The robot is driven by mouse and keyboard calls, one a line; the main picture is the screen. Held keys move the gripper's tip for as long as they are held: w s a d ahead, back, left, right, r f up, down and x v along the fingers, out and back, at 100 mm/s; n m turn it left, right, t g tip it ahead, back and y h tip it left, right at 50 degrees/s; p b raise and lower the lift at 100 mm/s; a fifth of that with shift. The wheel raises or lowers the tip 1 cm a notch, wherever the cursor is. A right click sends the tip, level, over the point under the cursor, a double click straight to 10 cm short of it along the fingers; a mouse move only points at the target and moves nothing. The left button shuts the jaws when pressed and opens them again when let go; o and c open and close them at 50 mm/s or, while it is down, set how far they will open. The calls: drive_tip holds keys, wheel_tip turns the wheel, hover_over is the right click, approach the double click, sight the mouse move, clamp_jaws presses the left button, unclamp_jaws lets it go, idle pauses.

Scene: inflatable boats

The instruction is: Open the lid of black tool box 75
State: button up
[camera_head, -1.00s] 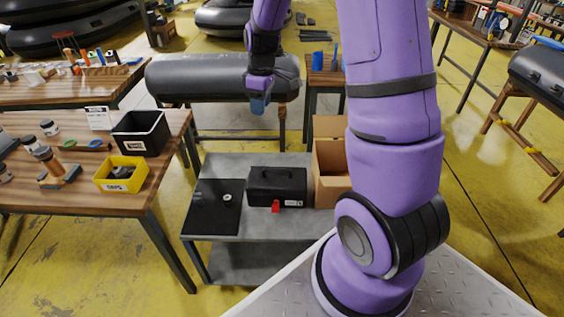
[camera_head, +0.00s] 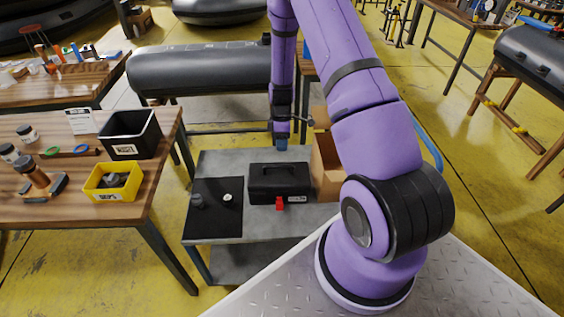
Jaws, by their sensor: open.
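The black tool box (camera_head: 279,183) sits on the grey cart top, its lid shut. It has a handle on top, a red latch (camera_head: 280,204) on its front and a small white label beside the latch. My gripper (camera_head: 282,145) hangs above and just behind the box, pointing down, apart from the lid. Its blue fingertips are small in this view, and nothing shows held between them.
A black mat (camera_head: 216,215) with small parts lies left of the box on the grey cart (camera_head: 227,160). An open cardboard box (camera_head: 326,178) stands close on the right. A wooden workbench (camera_head: 133,205) with a yellow bin (camera_head: 113,182) and a black bin (camera_head: 131,134) is at left.

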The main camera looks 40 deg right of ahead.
hover_over(279, 175)
drive_tip(key=d, duration=0.2)
drive_tip(key=f, duration=0.8)
drive_tip(key=shift+w+a+f, duration=0.15)
drive_tip(key=shift+w+f, duration=0.05)
drive_tip(key=shift+f, duration=0.05)
clamp_jaws()
